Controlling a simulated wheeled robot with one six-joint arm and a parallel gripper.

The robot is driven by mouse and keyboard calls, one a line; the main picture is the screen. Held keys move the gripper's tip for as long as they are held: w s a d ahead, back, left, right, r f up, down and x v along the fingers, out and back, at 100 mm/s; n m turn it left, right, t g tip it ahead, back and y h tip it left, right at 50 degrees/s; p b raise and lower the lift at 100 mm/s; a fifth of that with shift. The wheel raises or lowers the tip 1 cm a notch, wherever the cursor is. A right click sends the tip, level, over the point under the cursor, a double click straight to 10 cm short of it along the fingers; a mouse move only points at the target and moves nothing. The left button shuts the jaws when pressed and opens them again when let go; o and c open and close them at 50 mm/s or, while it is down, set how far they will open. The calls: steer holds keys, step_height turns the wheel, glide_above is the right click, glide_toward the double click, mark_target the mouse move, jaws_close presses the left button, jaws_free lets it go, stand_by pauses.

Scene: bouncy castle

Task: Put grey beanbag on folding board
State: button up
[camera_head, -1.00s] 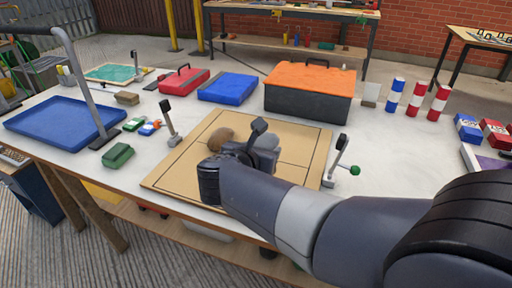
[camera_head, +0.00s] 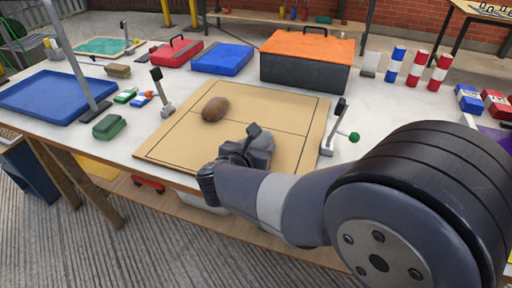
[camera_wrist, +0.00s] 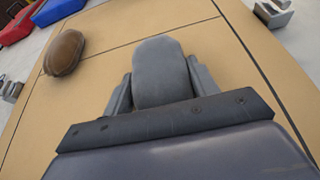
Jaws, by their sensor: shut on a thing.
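The grey beanbag (camera_wrist: 162,72) is between the two fingers of my gripper (camera_wrist: 161,90) in the wrist view, and the fingers are shut on it. In the head view the grey beanbag (camera_head: 260,146) and my gripper (camera_head: 245,150) are over the near part of the tan folding board (camera_head: 185,144). I cannot tell whether the beanbag touches the board. The board lies flat on the white table, with dark lines on its face. A brown ball-like object (camera_head: 215,108) rests on the board, left of and beyond my gripper; it also shows in the wrist view (camera_wrist: 64,53).
Upright clamps (camera_head: 162,92) and (camera_head: 337,128) stand at the board's left and right edges. A black box with an orange lid (camera_head: 305,68) stands behind. The board's right part is clear.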

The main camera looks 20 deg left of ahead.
steer(key=shift+f+b, duration=0.15)
steer(key=shift+b, duration=0.15)
steer(key=o, duration=1.3)
steer(key=shift+s+r+p, duration=0.2)
steer(key=shift+r+p, duration=0.15)
steer(key=shift+p, duration=0.05)
steer(key=p+v, duration=0.1)
steer(key=v, duration=1)
steer(key=shift+s, duration=0.3)
